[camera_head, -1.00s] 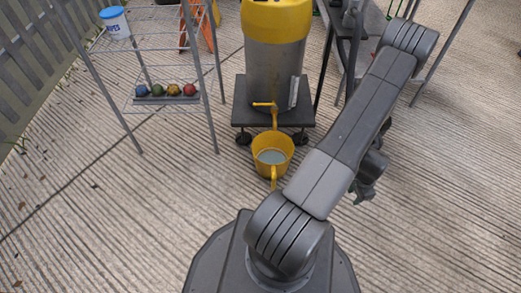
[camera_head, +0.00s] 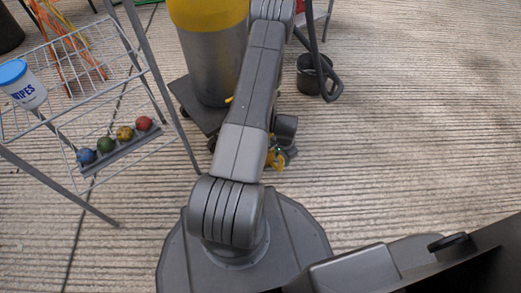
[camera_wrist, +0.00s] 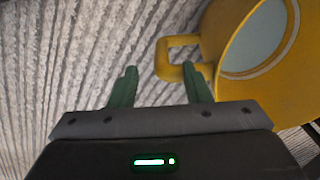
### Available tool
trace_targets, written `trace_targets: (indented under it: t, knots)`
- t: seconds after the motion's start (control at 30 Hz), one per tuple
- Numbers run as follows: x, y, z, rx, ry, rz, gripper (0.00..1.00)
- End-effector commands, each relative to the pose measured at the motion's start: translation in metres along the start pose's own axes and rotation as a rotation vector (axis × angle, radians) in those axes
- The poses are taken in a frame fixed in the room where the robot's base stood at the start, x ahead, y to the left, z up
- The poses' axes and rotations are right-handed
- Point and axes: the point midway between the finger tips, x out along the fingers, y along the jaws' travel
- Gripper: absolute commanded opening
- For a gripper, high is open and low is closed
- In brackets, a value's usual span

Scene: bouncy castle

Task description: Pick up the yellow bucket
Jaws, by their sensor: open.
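The yellow bucket (camera_wrist: 270,62) fills the right of the wrist view, with pale contents inside its rim. Its square loop handle (camera_wrist: 172,58) sticks out to the left. My gripper (camera_wrist: 161,72) is open, with green fingers apart. The handle is just ahead of the fingertips and lies mostly between them, near the right one; I cannot tell whether they touch. In the head view my arm hides most of the bucket, and only a small yellow part (camera_head: 277,161) shows beside my gripper.
A yellow and steel drum (camera_head: 210,60) on a dark wheeled stand (camera_head: 196,108) is close behind the bucket. A wire rack (camera_head: 110,165) with coloured balls and a wipes tub (camera_head: 24,85) stands left. A dark pot (camera_head: 318,75) is behind right. Concrete on the right is clear.

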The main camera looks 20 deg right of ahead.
Motion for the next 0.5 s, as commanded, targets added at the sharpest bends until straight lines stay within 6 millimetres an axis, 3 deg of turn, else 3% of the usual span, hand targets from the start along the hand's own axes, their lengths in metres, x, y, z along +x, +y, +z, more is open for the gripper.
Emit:
trace_targets:
  t: [0.3,0.5]
  knots:
    - [0.046,-0.002,-0.001,0.000,-0.002,0.001,0.44]
    - [0.048,-0.003,-0.001,0.000,0.000,0.000,0.44]
